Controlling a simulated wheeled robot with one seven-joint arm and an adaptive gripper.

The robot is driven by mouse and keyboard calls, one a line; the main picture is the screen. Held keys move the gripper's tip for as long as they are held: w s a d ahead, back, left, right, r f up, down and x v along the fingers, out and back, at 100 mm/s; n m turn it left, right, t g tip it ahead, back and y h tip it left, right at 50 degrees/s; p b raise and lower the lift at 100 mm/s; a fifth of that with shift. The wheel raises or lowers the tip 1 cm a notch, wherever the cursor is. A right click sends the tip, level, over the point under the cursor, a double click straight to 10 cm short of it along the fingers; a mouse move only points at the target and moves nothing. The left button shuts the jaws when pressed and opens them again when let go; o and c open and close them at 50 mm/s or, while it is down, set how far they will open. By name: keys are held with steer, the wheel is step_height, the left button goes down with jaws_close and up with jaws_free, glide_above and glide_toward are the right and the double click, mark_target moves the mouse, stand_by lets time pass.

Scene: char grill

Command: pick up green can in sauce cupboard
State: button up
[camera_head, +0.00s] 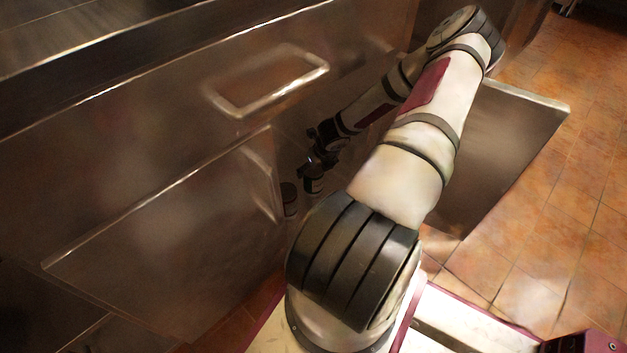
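My gripper (318,158) is small and dark at the end of my arm, inside the shadowed opening of the cupboard (290,145) under the counter. Two small dark round-topped containers stand by it: one (314,183) right below the fingers, the other (289,198) a little to the left and nearer. I cannot tell the colour of either, so I cannot say which is the green can. The fingers are too small and dark to show whether they are open, or whether they touch the nearer container.
A steel door panel (165,240) stands left of the opening, and an open door (500,150) stands to the right, behind my arm. A drawer front with a bar handle (270,108) is above. Tiled floor (560,220) is clear on the right.

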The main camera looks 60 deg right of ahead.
mark_target(314, 171)
steer(key=x, duration=0.1)
steer(key=b+x, duration=0.1)
steer(key=x, duration=0.1)
steer(key=b+x, duration=0.1)
steer(key=x, duration=0.1)
steer(key=shift+d, duration=0.3)
steer(key=shift+r, duration=0.1)
steer(key=c, duration=1.7)
steer(key=shift+o, duration=0.2)
